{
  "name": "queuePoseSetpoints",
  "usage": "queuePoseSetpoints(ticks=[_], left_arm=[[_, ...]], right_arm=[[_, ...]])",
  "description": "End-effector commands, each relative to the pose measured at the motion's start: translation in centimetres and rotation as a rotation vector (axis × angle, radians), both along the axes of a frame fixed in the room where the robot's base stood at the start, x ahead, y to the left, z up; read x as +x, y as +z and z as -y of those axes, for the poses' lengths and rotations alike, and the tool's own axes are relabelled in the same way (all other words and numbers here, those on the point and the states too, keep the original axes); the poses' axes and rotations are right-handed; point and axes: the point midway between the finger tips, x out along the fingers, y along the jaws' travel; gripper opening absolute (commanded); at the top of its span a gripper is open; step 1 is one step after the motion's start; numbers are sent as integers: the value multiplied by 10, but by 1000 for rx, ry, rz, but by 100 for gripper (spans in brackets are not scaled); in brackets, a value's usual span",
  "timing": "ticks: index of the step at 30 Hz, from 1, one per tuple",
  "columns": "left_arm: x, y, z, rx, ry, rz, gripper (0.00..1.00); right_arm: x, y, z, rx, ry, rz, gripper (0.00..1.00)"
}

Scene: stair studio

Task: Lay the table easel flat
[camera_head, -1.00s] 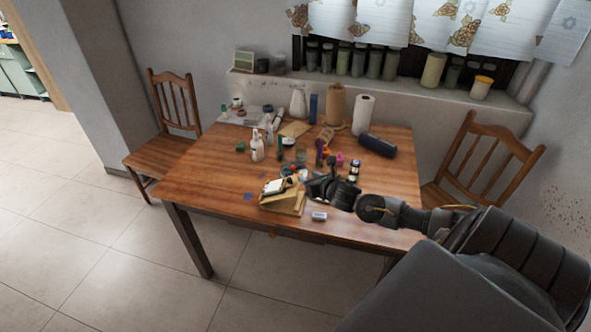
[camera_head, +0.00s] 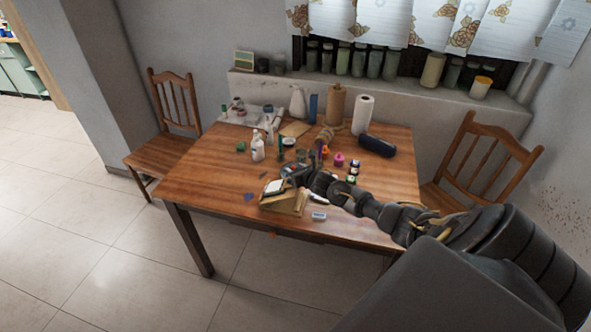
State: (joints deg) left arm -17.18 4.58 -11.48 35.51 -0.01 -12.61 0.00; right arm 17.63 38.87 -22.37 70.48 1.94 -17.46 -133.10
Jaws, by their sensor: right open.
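The table easel (camera_head: 287,203) is a small wooden wedge near the front edge of the table. A pale panel (camera_head: 274,187) rests on its upper left side. It looks tilted up, though the exact angle is too small to tell. My right gripper (camera_head: 290,173) is open, just behind and above the easel's top, with its arm coming in from the right. I cannot tell whether its fingers touch the easel or the panel. My left gripper does not show.
The wooden table (camera_head: 205,185) is clear at its left front. A small pale block (camera_head: 319,215) lies right of the easel. A white bottle (camera_head: 257,147), paint pots (camera_head: 339,159), a dark roll (camera_head: 377,145) and paper rolls (camera_head: 362,114) stand behind. Chairs (camera_head: 163,150) flank the table.

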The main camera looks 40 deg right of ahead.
Motion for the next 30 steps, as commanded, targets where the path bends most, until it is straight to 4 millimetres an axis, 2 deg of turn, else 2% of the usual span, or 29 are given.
queuePoseSetpoints(ticks=[11, 20, 30], left_arm=[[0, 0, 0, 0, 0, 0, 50], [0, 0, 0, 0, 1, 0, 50], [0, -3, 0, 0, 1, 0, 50]], right_arm=[[4, -1, 0, 0, 0, 0, 39], [4, -1, 0, 0, 0, 0, 0], [5, -3, -1, 3, 3, 4, 0]])
